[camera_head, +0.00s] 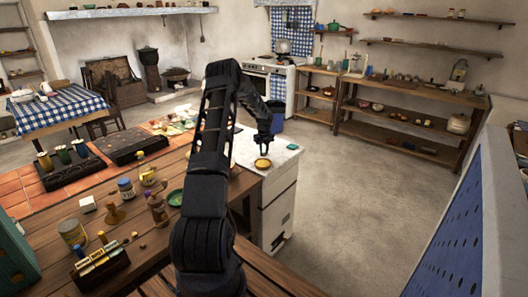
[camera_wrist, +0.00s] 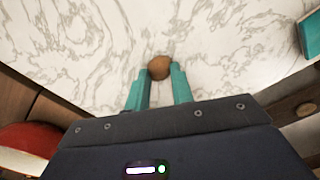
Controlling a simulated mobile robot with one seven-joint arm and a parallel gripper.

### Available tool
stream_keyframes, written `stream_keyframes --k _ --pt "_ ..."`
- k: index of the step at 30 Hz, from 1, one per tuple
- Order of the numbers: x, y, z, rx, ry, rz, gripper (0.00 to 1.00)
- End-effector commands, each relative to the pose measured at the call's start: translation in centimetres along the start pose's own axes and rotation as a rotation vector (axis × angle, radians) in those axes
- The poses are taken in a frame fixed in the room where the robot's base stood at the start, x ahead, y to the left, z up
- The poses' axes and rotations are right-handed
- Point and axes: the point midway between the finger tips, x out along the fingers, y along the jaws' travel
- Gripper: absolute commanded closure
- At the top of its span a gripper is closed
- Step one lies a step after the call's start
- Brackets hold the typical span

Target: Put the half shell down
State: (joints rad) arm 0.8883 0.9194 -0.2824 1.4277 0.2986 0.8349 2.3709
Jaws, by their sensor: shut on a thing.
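The half shell (camera_wrist: 159,67) is a small brown rounded piece in the wrist view. It sits between the teal fingertips of my gripper (camera_wrist: 160,72), which is shut on it. White marble (camera_wrist: 220,40) lies beneath it; I cannot tell whether the shell touches the surface. In the head view my gripper (camera_head: 263,151) points down over the marble-topped counter (camera_head: 281,160).
A green block (camera_head: 293,147) lies to the right, also in the wrist view (camera_wrist: 311,36). A red-and-white object (camera_wrist: 30,143) is at the wrist view's lower left. Jars crowd the wooden table.

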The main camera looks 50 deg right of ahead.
Motion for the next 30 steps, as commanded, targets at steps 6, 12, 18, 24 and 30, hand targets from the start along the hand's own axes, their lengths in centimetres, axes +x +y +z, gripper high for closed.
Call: stream_keyframes --k 6,12,18,24,30 --pt "0.1 0.0 0.0 0.0 0.0 0.0 0.54" --pt "0.1 0.0 0.0 0.0 0.0 0.0 0.54" --pt "-0.8 0.0 0.1 -0.001 -0.001 -0.001 0.54" --pt "-4.2 0.1 0.1 -0.002 -0.001 -0.002 0.54" --pt "-8.1 0.0 0.1 -0.001 -0.002 -0.002 0.54"
